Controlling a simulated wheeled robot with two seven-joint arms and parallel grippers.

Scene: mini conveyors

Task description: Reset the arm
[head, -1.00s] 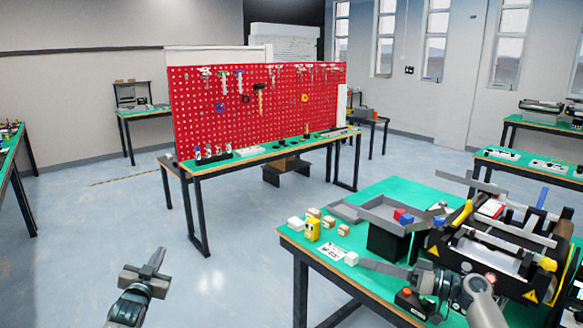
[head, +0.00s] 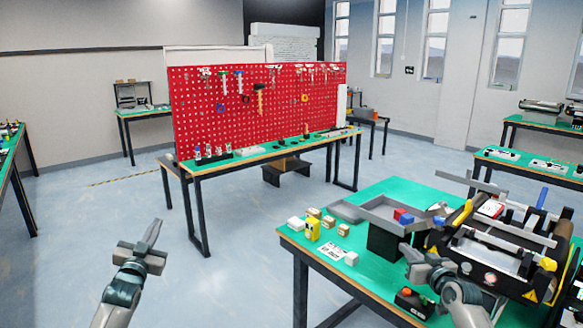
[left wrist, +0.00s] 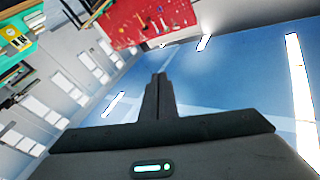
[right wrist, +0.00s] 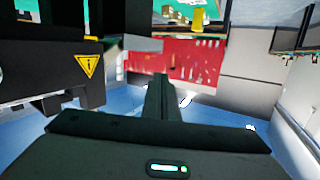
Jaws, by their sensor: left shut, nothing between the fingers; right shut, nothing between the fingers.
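My left gripper (head: 153,236) is at the lower left of the head view, over open floor and clear of any table. Its fingers are together and empty, and in the left wrist view (left wrist: 160,95) they close into one narrow bar. My right gripper (head: 411,250) is at the lower right, by the front of the green table and the conveyor. In the right wrist view its fingers (right wrist: 160,95) are also together with nothing between them.
The green table (head: 370,285) at right carries a mini conveyor (head: 490,250), a grey tray (head: 375,212), a yellow object (head: 312,231) and small boxes. A red pegboard (head: 240,115) stands behind a workbench (head: 270,155). The floor at left is free.

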